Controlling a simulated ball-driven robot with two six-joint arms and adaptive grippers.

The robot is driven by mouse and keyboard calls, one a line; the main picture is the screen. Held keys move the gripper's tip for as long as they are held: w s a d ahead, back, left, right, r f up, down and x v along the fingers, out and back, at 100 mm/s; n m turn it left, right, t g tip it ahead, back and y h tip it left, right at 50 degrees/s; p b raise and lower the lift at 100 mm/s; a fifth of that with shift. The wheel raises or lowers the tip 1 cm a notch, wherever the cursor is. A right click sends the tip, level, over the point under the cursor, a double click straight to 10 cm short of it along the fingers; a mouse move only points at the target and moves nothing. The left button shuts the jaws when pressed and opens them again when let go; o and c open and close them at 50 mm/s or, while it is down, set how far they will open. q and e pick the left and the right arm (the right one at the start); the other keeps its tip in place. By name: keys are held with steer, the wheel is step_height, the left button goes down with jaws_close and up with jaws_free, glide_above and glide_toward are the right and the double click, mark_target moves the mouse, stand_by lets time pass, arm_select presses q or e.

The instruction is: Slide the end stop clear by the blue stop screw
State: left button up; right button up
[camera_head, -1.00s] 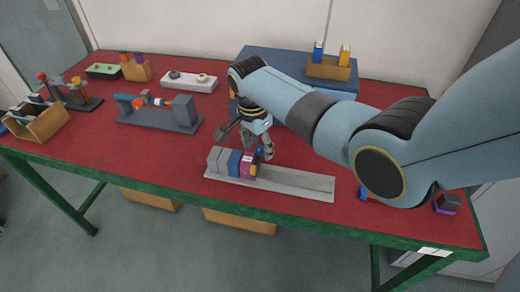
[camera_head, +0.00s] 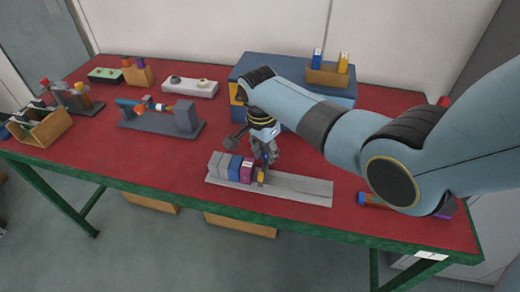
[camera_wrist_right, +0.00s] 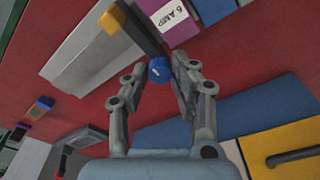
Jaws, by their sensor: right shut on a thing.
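The end stop, a dark bar with a yellow end (camera_head: 262,176), stands across the grey rail (camera_head: 305,188), just right of the magenta block (camera_head: 246,170). In the right wrist view the end stop (camera_wrist_right: 146,34) lies beside the magenta block marked 6 AMP (camera_wrist_right: 178,20). The blue stop screw (camera_wrist_right: 158,70) sticks out from the bar toward my right gripper (camera_wrist_right: 160,74). My right gripper (camera_head: 266,156) is shut on the screw, with a finger on each side. My left gripper is not in view.
Blue and grey blocks (camera_head: 225,165) stand on the rail's left end; its right part is bare. A blue case (camera_head: 300,78) stands behind, bearing a wooden holder (camera_head: 328,73). A grey fixture (camera_head: 185,116) stands at left. Red table (camera_head: 140,165) is clear around the rail's left.

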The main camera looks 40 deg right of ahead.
steer(key=shift+s+d+p, duration=1.25)
steer(key=shift+s+p, duration=0.05)
steer(key=shift+s, duration=0.15)
steer(key=shift+s+d+p, duration=1.25)
steer(key=shift+s+p, duration=0.05)
steer(key=shift+s, duration=0.15)
steer(key=o, duration=1)
steer(key=shift+a, duration=0.1)
steer(key=shift+c, duration=0.2)
step_height(320, 180, up, 2)
steer(key=shift+w+r+p, duration=0.1)
steer(key=shift+r+p, duration=0.1)
steer(key=shift+p, duration=0.95)
steer(key=shift+r, duration=2.3)
